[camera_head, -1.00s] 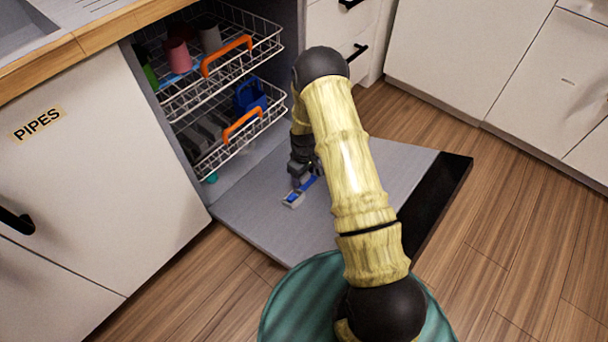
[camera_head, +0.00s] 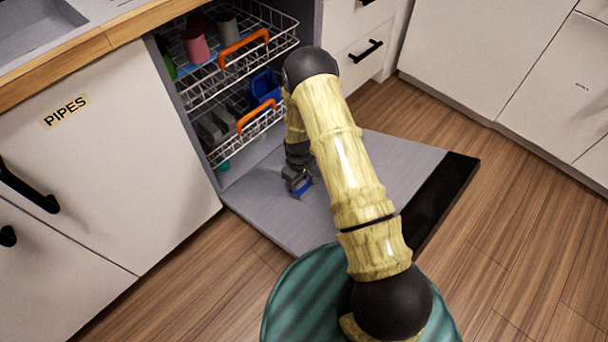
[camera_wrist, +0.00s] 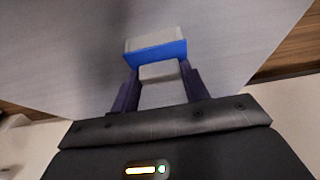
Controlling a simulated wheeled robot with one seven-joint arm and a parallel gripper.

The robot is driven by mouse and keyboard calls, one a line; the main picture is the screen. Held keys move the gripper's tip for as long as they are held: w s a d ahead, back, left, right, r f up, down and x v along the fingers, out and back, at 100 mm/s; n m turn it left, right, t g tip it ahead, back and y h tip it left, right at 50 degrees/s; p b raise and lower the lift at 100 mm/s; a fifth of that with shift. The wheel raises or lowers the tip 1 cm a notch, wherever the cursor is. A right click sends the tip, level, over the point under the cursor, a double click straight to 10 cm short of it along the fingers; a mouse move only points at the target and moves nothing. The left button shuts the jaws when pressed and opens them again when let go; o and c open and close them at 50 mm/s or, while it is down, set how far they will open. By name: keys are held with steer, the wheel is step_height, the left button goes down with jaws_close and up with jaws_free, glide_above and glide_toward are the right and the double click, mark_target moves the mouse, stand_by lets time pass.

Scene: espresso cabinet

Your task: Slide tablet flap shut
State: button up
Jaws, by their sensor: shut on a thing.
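The tablet flap shows in the wrist view as a small block with a blue strip (camera_wrist: 155,54) and a pale grey part (camera_wrist: 154,42) beyond it. A pale grey knob (camera_wrist: 159,72) sits between my fingers. My gripper (camera_wrist: 160,76) is shut on this knob, with a dark purple finger on each side. In the head view my gripper (camera_head: 299,190) is low over the open grey dishwasher door (camera_head: 395,165). Only a little blue shows beside it there. My gripper hides most of the flap and any tablet compartment.
The lower rack (camera_head: 230,150) and upper rack (camera_head: 215,85) stand partly out above the door's left side. They have orange handles and hold cups and a blue item (camera_head: 265,87). The door's right part is clear, ending in a black edge (camera_head: 445,200).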

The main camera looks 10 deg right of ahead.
mark_target(299, 183)
steer(key=shift+s+a, duration=0.2)
steer(key=shift+a, duration=0.2)
steer(key=o, duration=1.4)
steer(key=shift+d, duration=0.15)
steer(key=shift+w+r, duration=0.1)
steer(key=shift+r, duration=0.05)
step_height(299, 183, up, 17)
steer(key=p, duration=0.5)
steer(key=shift+p, duration=0.3)
steer(key=shift+d+r, duration=0.1)
